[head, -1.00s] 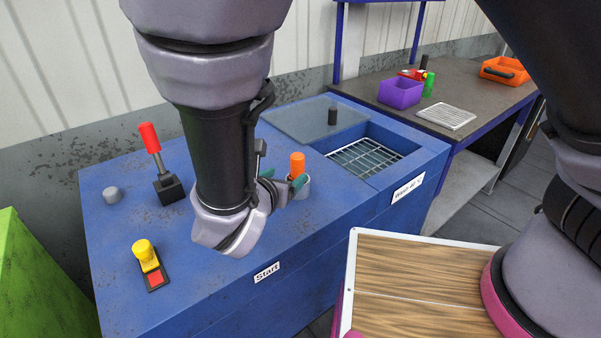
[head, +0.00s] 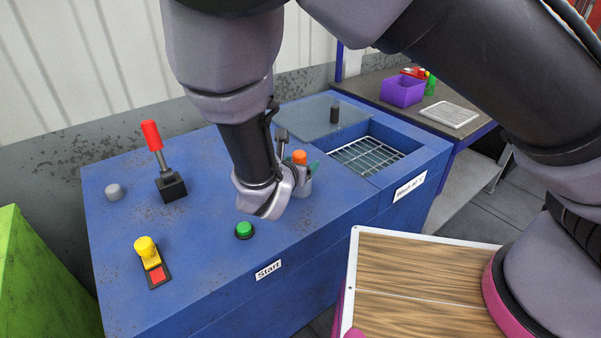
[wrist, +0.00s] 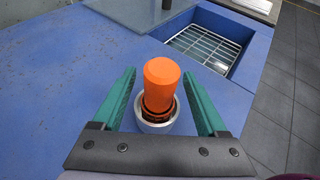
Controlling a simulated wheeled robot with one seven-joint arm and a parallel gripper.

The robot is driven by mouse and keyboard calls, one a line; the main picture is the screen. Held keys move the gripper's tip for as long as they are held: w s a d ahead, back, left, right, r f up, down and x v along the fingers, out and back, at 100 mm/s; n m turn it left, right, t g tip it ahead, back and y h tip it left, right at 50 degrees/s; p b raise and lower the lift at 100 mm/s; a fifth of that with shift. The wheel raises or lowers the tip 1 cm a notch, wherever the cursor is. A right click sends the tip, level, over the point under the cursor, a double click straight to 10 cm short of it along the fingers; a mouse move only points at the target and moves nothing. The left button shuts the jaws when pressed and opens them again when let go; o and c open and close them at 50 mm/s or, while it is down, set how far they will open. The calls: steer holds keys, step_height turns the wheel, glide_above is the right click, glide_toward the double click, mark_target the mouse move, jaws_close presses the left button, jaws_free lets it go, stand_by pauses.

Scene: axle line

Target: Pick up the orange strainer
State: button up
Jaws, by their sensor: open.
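The orange strainer (wrist: 162,84) stands upright in a pale round holder (wrist: 155,122) on the blue machine top. In the head view only the strainer's orange top (head: 299,157) shows past my wrist. My gripper (wrist: 162,88) is open, with one green finger on each side of the strainer and a gap to each. The strainer's lower part is partly hidden by the holder and the gripper's crossbar. In the head view my gripper is largely hidden behind my wrist.
A wash basin with a grid (head: 367,156) and a clear lid with a black knob (head: 334,114) lie beyond. A red lever (head: 152,136), a yellow knob (head: 146,247), a grey knob (head: 114,191) and a green button (head: 244,230) stand on the machine top. A purple bin (head: 402,91) is on the back bench.

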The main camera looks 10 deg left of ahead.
steer(key=shift+c, duration=0.2)
jaws_close()
